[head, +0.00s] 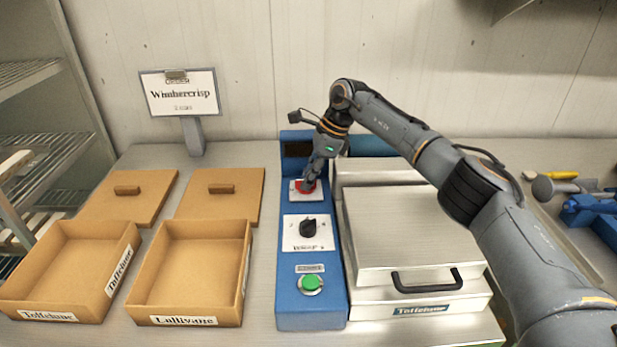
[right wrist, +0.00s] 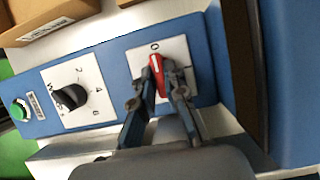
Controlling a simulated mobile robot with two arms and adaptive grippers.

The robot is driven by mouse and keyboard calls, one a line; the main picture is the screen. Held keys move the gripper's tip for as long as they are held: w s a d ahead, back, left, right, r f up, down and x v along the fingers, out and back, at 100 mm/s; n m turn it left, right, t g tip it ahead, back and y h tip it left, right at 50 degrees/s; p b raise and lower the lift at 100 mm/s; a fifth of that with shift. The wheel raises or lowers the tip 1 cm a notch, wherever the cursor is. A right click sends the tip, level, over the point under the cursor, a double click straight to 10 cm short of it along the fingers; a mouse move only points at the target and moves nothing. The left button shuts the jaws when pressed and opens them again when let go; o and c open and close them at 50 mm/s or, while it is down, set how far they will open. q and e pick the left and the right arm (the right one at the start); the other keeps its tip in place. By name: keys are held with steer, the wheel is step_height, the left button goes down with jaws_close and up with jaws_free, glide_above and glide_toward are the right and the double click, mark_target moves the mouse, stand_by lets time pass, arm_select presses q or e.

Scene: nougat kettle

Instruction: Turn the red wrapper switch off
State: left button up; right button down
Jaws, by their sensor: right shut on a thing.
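The red wrapper switch (head: 305,187) sits on a white plate at the far end of the blue control panel (head: 290,262). In the right wrist view, the red switch (right wrist: 157,76) is a narrow knob, with a "0" marked on the plate beyond its tip. My right gripper (head: 309,183) is at the switch. In the right wrist view, its two fingers (right wrist: 160,88) are on either side of the red knob and shut on it. The fingers hide part of the plate and its other markings. My left gripper is in neither view.
A black dial (head: 308,228) and a green button (head: 311,284) are nearer on the panel. A metal box with a black handle (head: 427,280) stands right of it. Two open cardboard boxes (head: 140,305) and two lids (head: 220,205) lie left. A sign (head: 180,105) stands behind.

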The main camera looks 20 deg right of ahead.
steer(key=shift+r, duration=0.1)
steer(key=c, duration=1.4)
jaws_free()
steer(key=v, duration=1.2)
steer(key=shift+d, duration=0.1)
